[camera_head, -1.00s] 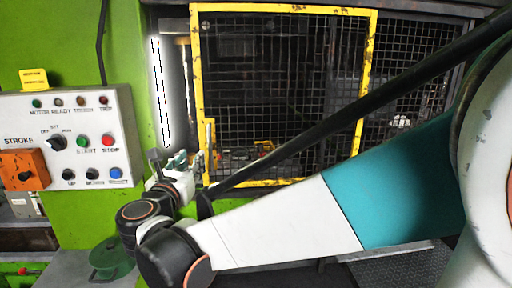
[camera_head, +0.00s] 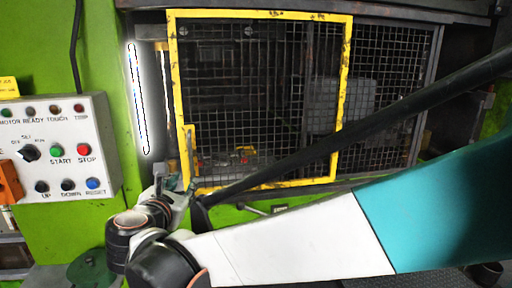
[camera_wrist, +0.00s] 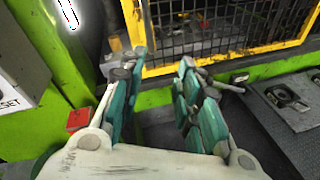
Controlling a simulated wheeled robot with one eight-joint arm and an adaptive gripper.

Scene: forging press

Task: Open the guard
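The guard (camera_head: 344,90) is a yellow-framed black mesh panel across the press opening. It looks closed. Its upright yellow handle (camera_head: 189,150) is at the lower left of the frame. In the wrist view, the handle (camera_wrist: 133,22) is at the top, beyond the left fingertip, and the frame's lower bar (camera_wrist: 215,58) runs right from there. My gripper (camera_head: 174,184) is just below and left of the handle in the head view. In the wrist view, my gripper (camera_wrist: 155,68) is open, with teal-padded fingers apart and nothing between them. Whether the left fingertip touches the frame, I cannot tell.
A control box (camera_head: 75,130) with buttons is on the green press wall at left. A bright light strip (camera_head: 138,100) stands left of the guard. Fixed mesh (camera_head: 390,90) continues to its right. A floor plate (camera_wrist: 290,105) is at the right in the wrist view.

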